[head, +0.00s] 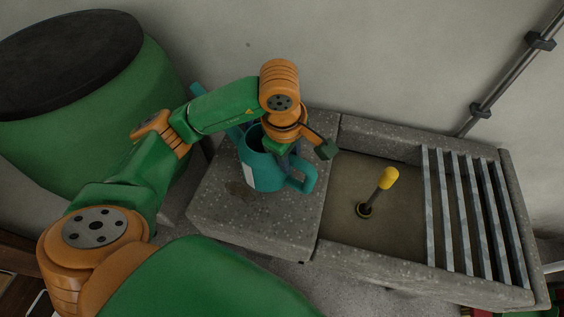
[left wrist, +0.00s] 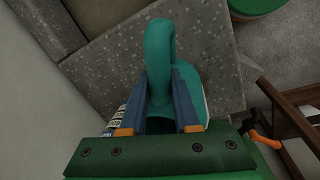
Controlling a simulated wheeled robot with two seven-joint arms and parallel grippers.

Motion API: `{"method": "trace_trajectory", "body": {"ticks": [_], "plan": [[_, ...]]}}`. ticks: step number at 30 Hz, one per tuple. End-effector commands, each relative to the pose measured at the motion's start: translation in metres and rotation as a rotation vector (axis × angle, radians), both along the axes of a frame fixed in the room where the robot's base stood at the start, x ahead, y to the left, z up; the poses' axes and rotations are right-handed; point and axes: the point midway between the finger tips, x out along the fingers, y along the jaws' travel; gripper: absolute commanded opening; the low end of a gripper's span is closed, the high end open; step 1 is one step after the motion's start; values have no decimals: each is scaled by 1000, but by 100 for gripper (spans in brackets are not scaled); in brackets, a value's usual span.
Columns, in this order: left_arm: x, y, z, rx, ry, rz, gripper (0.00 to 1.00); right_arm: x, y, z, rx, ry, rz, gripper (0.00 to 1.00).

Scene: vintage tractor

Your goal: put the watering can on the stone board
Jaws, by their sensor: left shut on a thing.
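The teal watering can (head: 262,172) is upright over the stone board (head: 213,217), the speckled grey slab left of the sink basin. Its spout points to the back left and its handle to the right. My left gripper (head: 284,152) reaches down at the can's handle side and is shut on the can. In the left wrist view the can's handle (left wrist: 160,42) rises between the blue fingers (left wrist: 164,82), with speckled stone below. I cannot tell whether the can's base touches the board. A dark patch shows on the stone beside it. My right gripper is not in view.
A large green barrel (head: 100,85) with a dark top stands at left. A wall is behind.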

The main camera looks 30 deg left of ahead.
Motion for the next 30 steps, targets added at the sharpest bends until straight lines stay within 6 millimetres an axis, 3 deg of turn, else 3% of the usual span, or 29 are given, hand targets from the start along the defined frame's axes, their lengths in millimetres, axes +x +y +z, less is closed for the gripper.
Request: {"method": "trace_trajectory", "body": {"ticks": [5, 9, 20, 21, 23, 24, 30], "plan": [[6, 19, -24, 3, 2, 4, 0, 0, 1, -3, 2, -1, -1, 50], [6, 17, -47, -1, 1, -1, 0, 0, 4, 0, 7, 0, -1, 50], [7, 16, -54, -1, -3, -2, 0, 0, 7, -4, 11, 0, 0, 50], [6, 16, -53, -1, -3, -2, 38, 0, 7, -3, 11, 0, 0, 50], [6, 16, -53, -2, -3, -2, 54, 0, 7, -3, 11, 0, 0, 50], [6, 16, -53, -2, -3, -2, 59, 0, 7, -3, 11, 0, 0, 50], [6, 16, -53, -2, -3, -2, 59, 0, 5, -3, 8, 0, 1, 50]]}}
